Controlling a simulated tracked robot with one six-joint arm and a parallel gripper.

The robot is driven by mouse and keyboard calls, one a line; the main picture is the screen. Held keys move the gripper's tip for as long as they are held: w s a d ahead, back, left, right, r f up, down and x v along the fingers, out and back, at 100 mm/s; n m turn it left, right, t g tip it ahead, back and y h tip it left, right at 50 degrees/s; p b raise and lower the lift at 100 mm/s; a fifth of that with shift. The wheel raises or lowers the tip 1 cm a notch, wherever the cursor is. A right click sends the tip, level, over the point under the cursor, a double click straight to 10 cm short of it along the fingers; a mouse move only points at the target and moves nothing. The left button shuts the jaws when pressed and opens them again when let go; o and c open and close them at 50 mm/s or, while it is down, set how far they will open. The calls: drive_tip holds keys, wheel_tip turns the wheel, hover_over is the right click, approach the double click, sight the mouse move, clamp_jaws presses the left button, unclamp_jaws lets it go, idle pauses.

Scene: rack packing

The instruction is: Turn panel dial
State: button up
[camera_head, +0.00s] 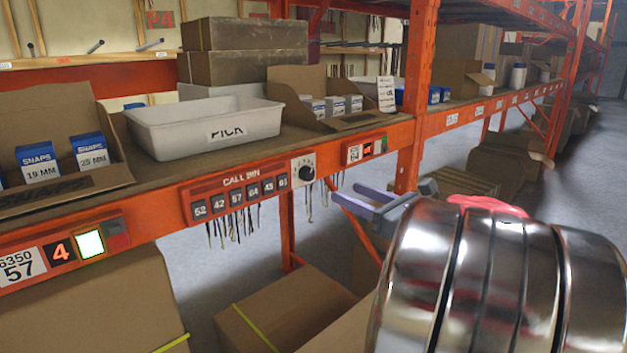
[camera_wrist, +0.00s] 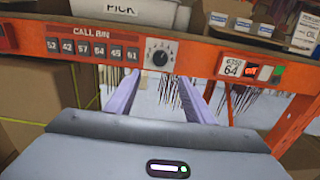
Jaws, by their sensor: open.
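The panel dial (camera_head: 303,171) is a round black knob on a white square plate at the right end of the red CALL BIN panel (camera_head: 237,194), on the orange shelf beam. In the wrist view the dial (camera_wrist: 160,54) shows just beyond and above my fingers, near the middle. My gripper (camera_head: 350,204) is open and empty, to the right of and below the dial in the head view. In the wrist view its two purple-grey fingers (camera_wrist: 161,90) reach toward the beam, apart from each other. I see no contact with the dial.
A white PICK tray (camera_head: 207,130) and open cartons (camera_head: 330,95) stand on the shelf above. A numbered label with lit buttons (camera_head: 365,149) sits right of the dial. Dark strands (camera_head: 240,222) hang below the beam. An orange upright (camera_head: 417,90) stands to the right.

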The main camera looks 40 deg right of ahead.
sight(310, 176)
drive_tip(key=w, duration=1.3)
drive_tip(key=shift+a, duration=0.15)
drive_tip(key=c, duration=1)
